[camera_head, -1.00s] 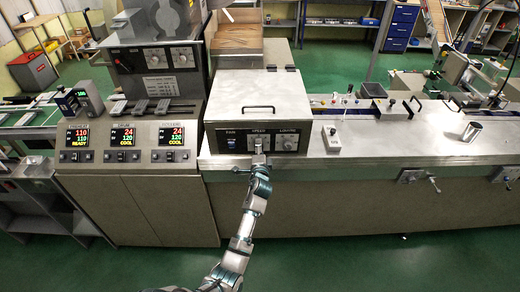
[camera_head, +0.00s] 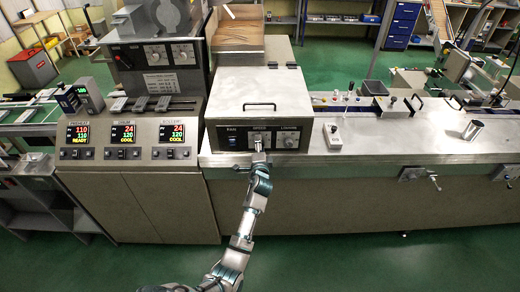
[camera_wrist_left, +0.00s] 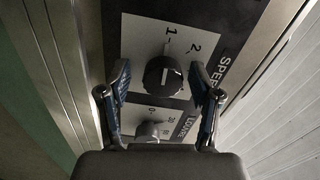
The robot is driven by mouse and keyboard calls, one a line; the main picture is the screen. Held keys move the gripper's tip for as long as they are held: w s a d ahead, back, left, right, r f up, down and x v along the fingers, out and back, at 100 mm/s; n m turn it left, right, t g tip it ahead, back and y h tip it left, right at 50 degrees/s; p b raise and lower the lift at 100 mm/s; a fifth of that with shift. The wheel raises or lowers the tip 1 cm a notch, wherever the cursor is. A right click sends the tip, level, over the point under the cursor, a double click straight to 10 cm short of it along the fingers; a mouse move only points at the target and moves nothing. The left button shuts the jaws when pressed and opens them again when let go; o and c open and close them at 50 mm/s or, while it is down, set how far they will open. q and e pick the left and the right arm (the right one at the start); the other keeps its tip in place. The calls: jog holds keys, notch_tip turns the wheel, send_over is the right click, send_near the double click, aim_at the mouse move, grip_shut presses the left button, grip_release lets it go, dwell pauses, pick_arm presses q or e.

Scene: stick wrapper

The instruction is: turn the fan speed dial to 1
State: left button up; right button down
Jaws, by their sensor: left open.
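The fan speed dial (camera_wrist_left: 165,76) is a round black knob with a pale mark, on a white plate with the printed numbers 1 and 2. I cannot tell exactly which number the mark points to. In the left wrist view my left gripper (camera_wrist_left: 160,72) is open, with one blue-padded finger on each side of the dial. I cannot tell whether the fingers touch it. In the head view my left gripper (camera_head: 258,145) is at the middle of the control panel and hides the dial. My right gripper is not in view.
A second knob (camera_wrist_left: 150,130), labelled as louvre, sits close to the speed dial, between the finger bases in the wrist view. The panel also has a switch (camera_head: 232,142) at its left. A steel counter (camera_head: 390,135) runs off to the right, with a small white box (camera_head: 333,134) on it.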

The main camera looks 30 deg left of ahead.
pick_arm(q)
jog(key=v, duration=1.1)
jog(key=shift+s+d, duration=0.25)
jog(key=shift+s, duration=0.1)
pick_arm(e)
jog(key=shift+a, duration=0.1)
pick_arm(q)
jog(key=shift+f, duration=0.15)
jog(key=s+d+n+b, duration=0.3)
jog(key=s+n+b, duration=0.15)
jog(key=n, duration=0.25)
jog(key=p+x, duration=0.1)
jog(key=x, duration=1.5)
jog(key=shift+w+a+r+n+t, duration=0.25)
jog(key=shift+r+n+t, duration=0.05)
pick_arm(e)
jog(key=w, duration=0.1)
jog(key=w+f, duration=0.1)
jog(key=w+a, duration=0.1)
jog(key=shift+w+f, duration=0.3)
pick_arm(q)
jog(key=c, duration=1.1)
jog(key=shift+p, duration=0.35)
jog(key=shift+c, duration=0.2)
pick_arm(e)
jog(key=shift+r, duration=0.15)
